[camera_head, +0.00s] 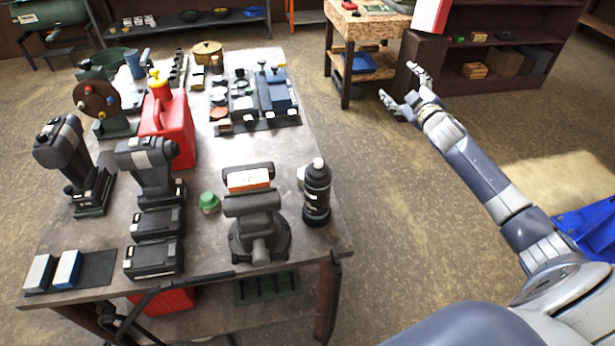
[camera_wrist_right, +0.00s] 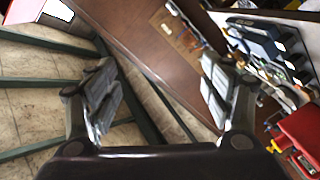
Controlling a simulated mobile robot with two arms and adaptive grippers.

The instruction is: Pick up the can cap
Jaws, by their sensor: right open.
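A red can (camera_head: 172,128) stands upright on the workbench (camera_head: 215,160). A yellow cap (camera_head: 157,76) is at its top. A small green cap-like piece (camera_head: 209,202) lies on the bench in front of the can; I cannot tell whether it belongs to it. My right gripper (camera_head: 399,82) is open and empty, out past the bench's right edge and well away from the can. In the right wrist view its two fingers (camera_wrist_right: 160,100) are spread with nothing between them. Something red (camera_wrist_right: 302,133), possibly the can, shows at the right edge there. My left gripper is not in view.
A black bottle (camera_head: 316,192) and a vise (camera_head: 258,220) stand at the bench's right front. Drills (camera_head: 150,165) and battery packs fill the left. A small wooden table (camera_head: 352,60) and dark shelves (camera_head: 490,65) stand behind.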

